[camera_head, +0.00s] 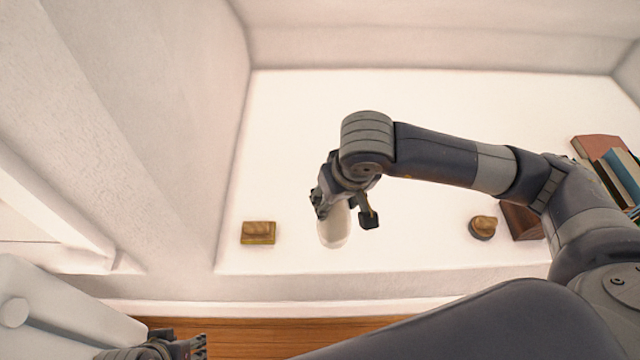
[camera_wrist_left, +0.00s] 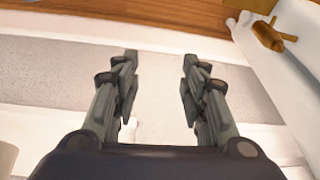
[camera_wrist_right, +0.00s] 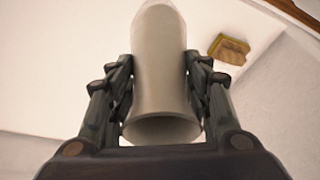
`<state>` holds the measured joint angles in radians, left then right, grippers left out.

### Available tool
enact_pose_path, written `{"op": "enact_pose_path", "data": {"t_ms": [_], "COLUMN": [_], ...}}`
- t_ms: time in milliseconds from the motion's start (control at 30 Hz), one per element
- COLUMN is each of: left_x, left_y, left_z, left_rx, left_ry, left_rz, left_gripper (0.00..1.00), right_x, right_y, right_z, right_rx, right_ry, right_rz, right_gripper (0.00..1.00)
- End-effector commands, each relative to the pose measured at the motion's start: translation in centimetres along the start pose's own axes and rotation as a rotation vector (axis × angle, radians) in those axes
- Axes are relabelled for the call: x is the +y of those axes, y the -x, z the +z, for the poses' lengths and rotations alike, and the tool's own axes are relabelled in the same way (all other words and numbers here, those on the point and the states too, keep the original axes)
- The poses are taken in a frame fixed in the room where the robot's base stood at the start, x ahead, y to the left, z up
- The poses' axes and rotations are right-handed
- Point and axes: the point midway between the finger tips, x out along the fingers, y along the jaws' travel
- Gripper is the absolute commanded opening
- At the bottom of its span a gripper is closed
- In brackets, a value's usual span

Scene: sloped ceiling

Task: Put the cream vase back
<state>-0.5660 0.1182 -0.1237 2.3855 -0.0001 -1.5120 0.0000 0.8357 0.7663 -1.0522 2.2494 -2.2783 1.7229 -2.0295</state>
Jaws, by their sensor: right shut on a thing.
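The cream vase (camera_head: 334,229) is in my right gripper (camera_head: 345,205), over the white shelf surface (camera_head: 290,120) in the head view. In the right wrist view the vase (camera_wrist_right: 159,75) stands between the two fingers, with its open rim toward the camera. My right gripper (camera_wrist_right: 160,85) is shut on its sides. I cannot tell whether the base of the vase touches the shelf. My left gripper (camera_wrist_left: 158,75) is open and empty in the left wrist view, and its tip shows at the bottom left of the head view (camera_head: 185,346).
A small brown block-like object (camera_head: 258,232) sits on the shelf left of the vase. A small round brown object (camera_head: 483,227) sits right of it, beside a brown box (camera_head: 521,221). Several books (camera_head: 612,165) lie at the far right. The shelf around the vase is clear.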

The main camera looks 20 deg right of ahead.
Motion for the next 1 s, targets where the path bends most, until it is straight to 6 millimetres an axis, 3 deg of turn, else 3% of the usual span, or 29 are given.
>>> {"op": "enact_pose_path", "data": {"t_ms": [200,400,567,700,800,1000], "left_x": [0.0,0.0,0.0,-0.1,-0.1,-0.1], "left_y": [0.3,0.9,1.1,2.3,2.0,2.0], "left_z": [-0.1,-0.1,0.1,0.1,0.2,0.1], "left_rx": [0.003,0.006,0.005,0.014,0.011,0.011], "left_ry": [0.000,0.001,0.001,0.001,0.001,0.001], "left_rz": [0.000,0.000,0.000,-0.002,-0.002,-0.002], "left_gripper": [0.40,0.40,0.40,0.40,0.40,0.40], "right_x": [0.5,0.8,0.8,0.8,0.8,0.8], "right_y": [-2.1,-3.1,-3.8,-5.7,-6.6,-6.6], "right_z": [-5.2,-7.7,-7.9,-7.2,-7.0,-7.0], "right_rx": [0.003,0.003,0.000,-0.002,0.001,0.003], "right_ry": [-0.004,-0.002,0.000,-0.001,-0.001,0.000], "right_rz": [-0.002,-0.001,-0.002,-0.003,-0.003,-0.001], "right_gripper": [0.00,0.00,0.00,0.00,0.00,0.00]}}
